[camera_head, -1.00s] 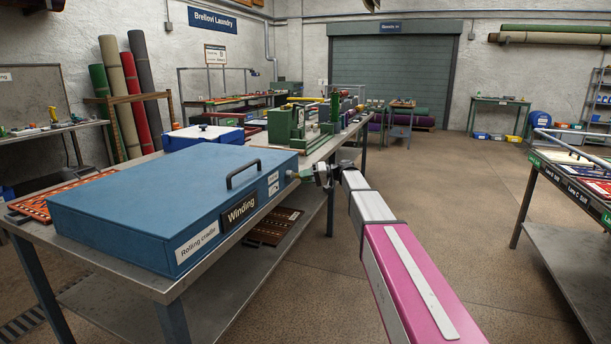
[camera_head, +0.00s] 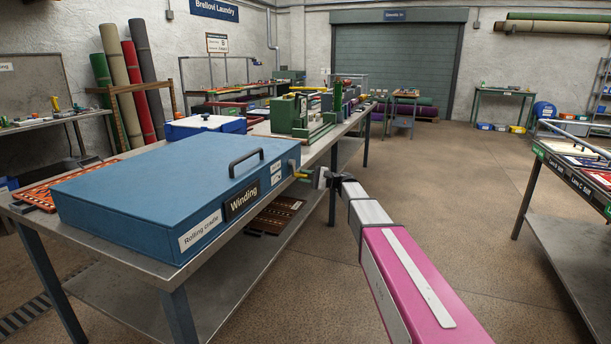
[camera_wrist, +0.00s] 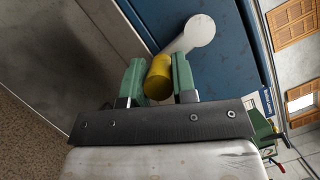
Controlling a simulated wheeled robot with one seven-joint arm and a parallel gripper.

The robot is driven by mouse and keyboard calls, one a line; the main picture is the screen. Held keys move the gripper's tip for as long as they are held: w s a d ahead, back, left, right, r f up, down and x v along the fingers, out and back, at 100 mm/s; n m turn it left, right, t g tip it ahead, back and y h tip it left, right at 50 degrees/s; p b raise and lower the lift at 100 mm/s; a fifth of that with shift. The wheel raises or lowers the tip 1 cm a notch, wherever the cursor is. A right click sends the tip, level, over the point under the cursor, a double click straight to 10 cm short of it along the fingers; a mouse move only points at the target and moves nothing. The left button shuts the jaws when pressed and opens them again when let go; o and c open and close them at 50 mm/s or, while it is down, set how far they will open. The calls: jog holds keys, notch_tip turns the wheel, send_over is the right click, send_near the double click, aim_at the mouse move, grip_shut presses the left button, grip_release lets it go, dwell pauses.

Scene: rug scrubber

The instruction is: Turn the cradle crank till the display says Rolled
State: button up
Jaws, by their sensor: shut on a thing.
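The rolling cradle (camera_head: 150,190) is a blue lidded box with a black handle on top, on the near end of the metal bench. Its display (camera_head: 241,199) reads "Winding". The crank is on its right end. In the wrist view the crank has a pale grey arm (camera_wrist: 193,34) with a round hub and a yellow grip (camera_wrist: 158,78). My gripper (camera_wrist: 157,82) has green fingers shut on the yellow grip. It also shows in the head view (camera_head: 308,175), beside the cradle's right end.
The metal bench (camera_head: 130,265) runs away to the back with a green machine (camera_head: 295,115) and a blue-and-white box (camera_head: 205,125) behind the cradle. An orange patterned mat (camera_head: 55,188) lies at left. Open floor (camera_head: 440,200) lies right of the bench, up to another table (camera_head: 560,215).

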jog(key=s+r+m+t, duration=0.1)
jog(key=s+m+t, duration=0.1)
jog(key=m, duration=0.4)
jog(key=s+a+r+m+t, duration=0.1)
jog(key=m+t, duration=0.3)
jog(key=m, duration=0.3)
jog(key=s+a+m+t, duration=0.1)
jog(key=s+m+t, duration=0.1)
jog(key=m, duration=0.4)
jog(key=shift+s+r+m+t+y, duration=0.35)
jog(key=shift+r+m+t+y, duration=0.05)
jog(key=shift+t, duration=0.2)
notch_tip(320, 180, up, 6)
jog(key=m+t+h, duration=0.4)
jog(key=m+h, duration=0.3)
jog(key=m, duration=1.2)
send_over(299, 175)
jog(key=s, duration=0.4)
jog(key=shift+w+d+r, duration=0.15)
jog(key=shift+d, duration=0.15)
